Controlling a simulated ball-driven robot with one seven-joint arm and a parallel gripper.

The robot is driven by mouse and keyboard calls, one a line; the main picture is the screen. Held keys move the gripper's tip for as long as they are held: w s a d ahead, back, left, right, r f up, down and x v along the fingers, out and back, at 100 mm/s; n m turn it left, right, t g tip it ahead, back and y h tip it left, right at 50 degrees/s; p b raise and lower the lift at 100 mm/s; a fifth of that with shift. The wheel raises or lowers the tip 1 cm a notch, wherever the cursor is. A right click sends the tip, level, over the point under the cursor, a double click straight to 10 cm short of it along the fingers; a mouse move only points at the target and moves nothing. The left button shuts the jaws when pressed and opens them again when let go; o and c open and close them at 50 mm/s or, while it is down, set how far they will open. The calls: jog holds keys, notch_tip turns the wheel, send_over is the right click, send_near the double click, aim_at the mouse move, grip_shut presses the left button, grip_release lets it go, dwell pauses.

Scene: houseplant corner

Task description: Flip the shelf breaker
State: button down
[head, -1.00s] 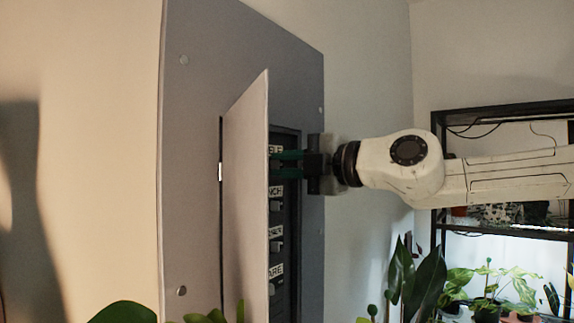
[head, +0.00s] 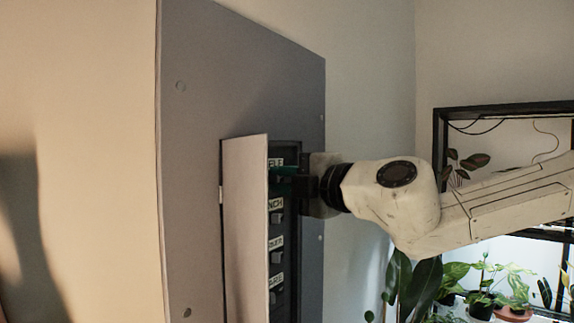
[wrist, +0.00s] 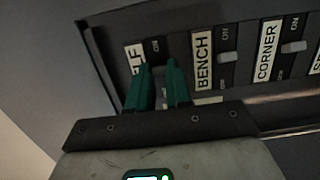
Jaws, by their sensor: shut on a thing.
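The shelf breaker has a white label, cut off to "ELF" in the head view (head: 275,162) and partly covered in the wrist view (wrist: 134,60). It is the top one in the column in the head view. My gripper (head: 284,174) has its green fingers at this breaker, shut on its lever; the fingers also show in the wrist view (wrist: 158,72). The lever itself is hidden by the fingers, so I cannot tell its position. An "ON" mark shows just beyond the fingertips.
The bench breaker (wrist: 228,57) and corner breaker (wrist: 293,47) sit close beside my fingers. The open panel door (head: 245,225) stands out left of the breakers on the grey panel (head: 200,110). Potted plants (head: 485,285) and a black-framed rack (head: 500,108) stand at right.

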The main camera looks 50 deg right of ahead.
jog(key=shift+w+a+r+m+g+h+b, duration=0.2)
jog(key=shift+m+h, duration=0.25)
jog(key=shift+h, duration=0.35)
jog(key=shift+s+a+f+m+g+h+b, duration=0.1)
jog(key=shift+a+m+h+b, duration=0.3)
jog(key=shift+h, duration=0.4)
jog(key=shift+r+m+g+h+b, duration=0.1)
jog(key=shift+m+g+h+b, duration=0.2)
jog(key=shift+m+h+b, duration=0.6)
jog(key=shift+h, duration=0.4)
jog(key=c, duration=1)
grip_release()
jog(key=shift+f, duration=0.2)
jog(key=shift+c, duration=0.2)
jog(key=b+v, duration=1)
jog(key=shift+s+a+r, duration=0.2)
jog(key=shift+s, duration=0.15)
